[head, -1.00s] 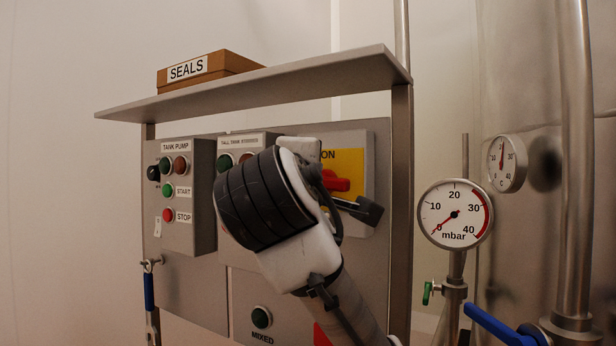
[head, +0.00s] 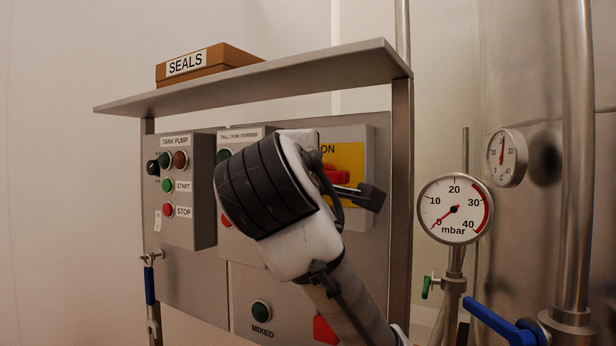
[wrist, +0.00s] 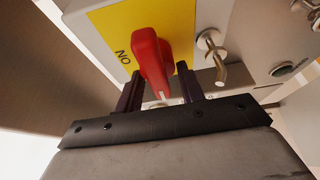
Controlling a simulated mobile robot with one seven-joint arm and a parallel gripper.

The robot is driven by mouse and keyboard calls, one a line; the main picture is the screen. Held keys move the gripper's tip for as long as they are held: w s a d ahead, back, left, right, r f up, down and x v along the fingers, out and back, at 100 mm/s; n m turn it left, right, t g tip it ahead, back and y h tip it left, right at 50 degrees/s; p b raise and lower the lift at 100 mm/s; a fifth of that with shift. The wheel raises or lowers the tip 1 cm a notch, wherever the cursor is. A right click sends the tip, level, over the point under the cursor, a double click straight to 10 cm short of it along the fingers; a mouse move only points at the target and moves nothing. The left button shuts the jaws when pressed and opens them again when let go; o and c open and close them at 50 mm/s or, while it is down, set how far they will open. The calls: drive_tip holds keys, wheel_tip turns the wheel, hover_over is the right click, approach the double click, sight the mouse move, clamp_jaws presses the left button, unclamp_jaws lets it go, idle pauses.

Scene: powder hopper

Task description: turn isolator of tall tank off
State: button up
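The isolator has a red rotary handle (wrist: 151,62) on a yellow plate (wrist: 109,25) marked ON. In the head view the red handle (head: 334,174) and yellow plate (head: 346,157) are partly hidden behind my wrist. In the wrist view my gripper (wrist: 160,92) is open, with one dark finger on each side of the handle's lower end. Whether either finger touches the handle cannot be told. In the head view one dark fingertip shows at the right of the handle.
A metal hasp or pin (wrist: 212,55) stands beside the yellow plate. The tank pump box (head: 188,190) and a MIXED lamp (head: 261,312) are on the panel. A shelf (head: 300,82) with a SEALS box (head: 207,63) overhangs. A pressure gauge (head: 455,209) stands at right.

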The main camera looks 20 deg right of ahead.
drive_tip(key=b+v, duration=0.6)
drive_tip(key=v, duration=0.7)
drive_tip(key=shift+s+a, duration=0.15)
drive_tip(key=shift+s, duration=0.2)
